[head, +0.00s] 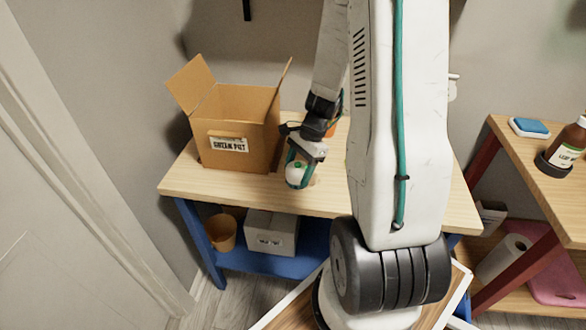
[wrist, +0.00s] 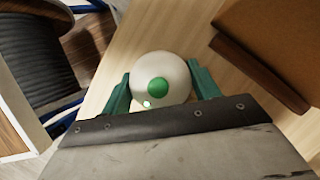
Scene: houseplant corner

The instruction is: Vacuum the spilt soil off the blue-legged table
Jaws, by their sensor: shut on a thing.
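The blue-legged table (head: 325,204) has a pale wooden top and stands in the middle of the head view. My gripper (head: 299,163) is over its front part, pointing down. Its green fingers are shut on a white rounded handheld vacuum (head: 295,178) with a green button. In the wrist view the vacuum (wrist: 160,68) sits between the two fingers (wrist: 160,90), one on each side. I cannot tell whether the vacuum touches the tabletop. I cannot make out spilt soil; my arm and the vacuum hide part of the top.
An open cardboard box (head: 235,130) stands left of my gripper, close by. An orange thing (head: 334,125) is partly hidden behind my arm. A pot (head: 222,232) and a grey box (head: 271,233) are on the lower shelf. A red-legged table (head: 530,165) with a bottle (head: 569,143) is at right.

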